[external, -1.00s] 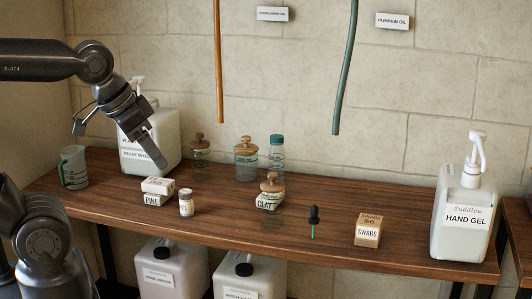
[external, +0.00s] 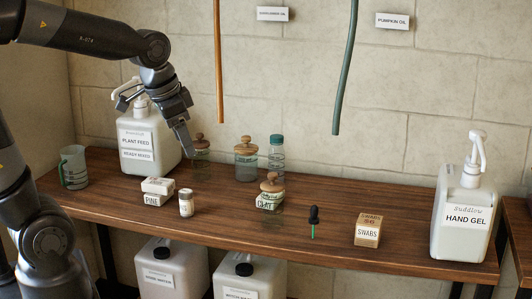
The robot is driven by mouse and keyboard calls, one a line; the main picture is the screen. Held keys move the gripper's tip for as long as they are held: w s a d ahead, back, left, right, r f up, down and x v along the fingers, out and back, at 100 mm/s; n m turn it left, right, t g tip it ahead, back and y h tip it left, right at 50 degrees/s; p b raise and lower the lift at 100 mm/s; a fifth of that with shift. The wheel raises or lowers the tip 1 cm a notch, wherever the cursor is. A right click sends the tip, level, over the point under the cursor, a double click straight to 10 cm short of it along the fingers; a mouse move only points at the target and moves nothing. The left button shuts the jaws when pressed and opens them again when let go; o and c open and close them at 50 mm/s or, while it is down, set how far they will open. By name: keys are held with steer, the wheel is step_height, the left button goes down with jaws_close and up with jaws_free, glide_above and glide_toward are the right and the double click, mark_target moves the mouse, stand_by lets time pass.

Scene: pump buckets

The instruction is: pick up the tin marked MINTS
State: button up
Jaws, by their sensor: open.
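I cannot make out any tin marked MINTS in the external view. A small whitish jar with a tan lid (external: 186,203) stands upright near the front left of the shelf; its label is too small to read. My gripper (external: 187,148) is open and empty. It points down above the back left of the shelf, in front of a wooden-lidded jar (external: 200,169) and right of the plant feed bottle (external: 140,138). It partly hides that jar and appears to touch nothing.
White boxes, one marked PINE (external: 153,200), sit left of the small jar. A CLAY jar (external: 270,202), a dropper (external: 314,218), a SWABS box (external: 368,230) and a HAND GEL bottle (external: 463,215) stand to the right. Two hoses hang behind. Bare wood (external: 225,210) lies between the small and CLAY jars.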

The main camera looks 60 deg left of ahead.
steer(key=w+a+f+g, duration=0.1)
steer(key=w+a+f, duration=0.35)
steer(key=a, duration=0.25)
steer(key=m+g, duration=0.2)
steer(key=g, duration=0.1)
glide_toward(186, 203)
steer(key=a, duration=0.1)
steer(key=w+a, duration=0.1)
steer(key=a, duration=0.1)
steer(key=shift+f+h, duration=0.1)
steer(key=shift+h, duration=0.3)
step_height(186, 203, down, 5)
steer(key=shift+s+a+r, duration=0.1)
steer(key=shift+r, duration=0.1)
steer(key=shift+s+d+f, duration=0.1)
steer(key=shift+d+f, duration=0.05)
steer(key=shift+f, duration=1.4)
steer(key=shift+s+d+f, duration=0.1)
steer(key=shift+d+f, duration=0.05)
steer(key=shift+f, duration=1.45)
steer(key=c, duration=1.1)
